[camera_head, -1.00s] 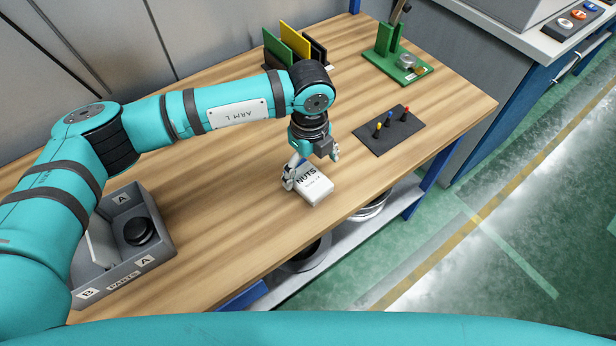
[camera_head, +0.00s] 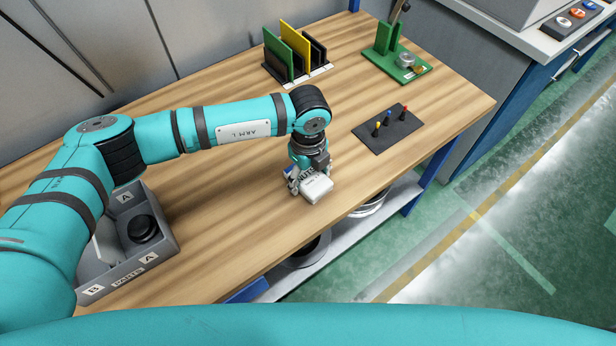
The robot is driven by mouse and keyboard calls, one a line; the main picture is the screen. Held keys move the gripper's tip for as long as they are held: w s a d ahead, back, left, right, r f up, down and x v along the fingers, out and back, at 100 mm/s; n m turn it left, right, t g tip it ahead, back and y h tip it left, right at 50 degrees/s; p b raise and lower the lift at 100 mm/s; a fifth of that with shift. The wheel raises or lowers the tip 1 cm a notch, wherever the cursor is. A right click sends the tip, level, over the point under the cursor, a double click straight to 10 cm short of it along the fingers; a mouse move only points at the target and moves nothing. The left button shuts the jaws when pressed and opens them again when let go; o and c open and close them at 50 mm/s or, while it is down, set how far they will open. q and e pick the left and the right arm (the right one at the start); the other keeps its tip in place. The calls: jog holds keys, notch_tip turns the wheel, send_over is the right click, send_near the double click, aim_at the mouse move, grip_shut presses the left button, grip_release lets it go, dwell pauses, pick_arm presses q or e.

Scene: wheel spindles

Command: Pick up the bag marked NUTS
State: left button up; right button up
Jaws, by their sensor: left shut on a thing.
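The small white bag marked NUTS (camera_head: 318,188) is near the front edge of the wooden table, in the middle of the head view. My left gripper (camera_head: 303,182) comes down over its back left part and is shut on it. The fingers and wrist hide part of the bag and most of its lettering. I cannot tell whether the bag touches the table. My right gripper is not in view.
A grey parts box (camera_head: 150,262) with a black round part stands at the left. A dark mat (camera_head: 388,130) with upright coloured-top tools lies to the right. Green and yellow panels in a rack (camera_head: 296,72) and a green fixture (camera_head: 398,66) stand behind. The wooden table (camera_head: 225,215) is clear between.

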pick_arm(q)
jog(key=shift+c, duration=0.9)
jog(key=shift+r, duration=0.15)
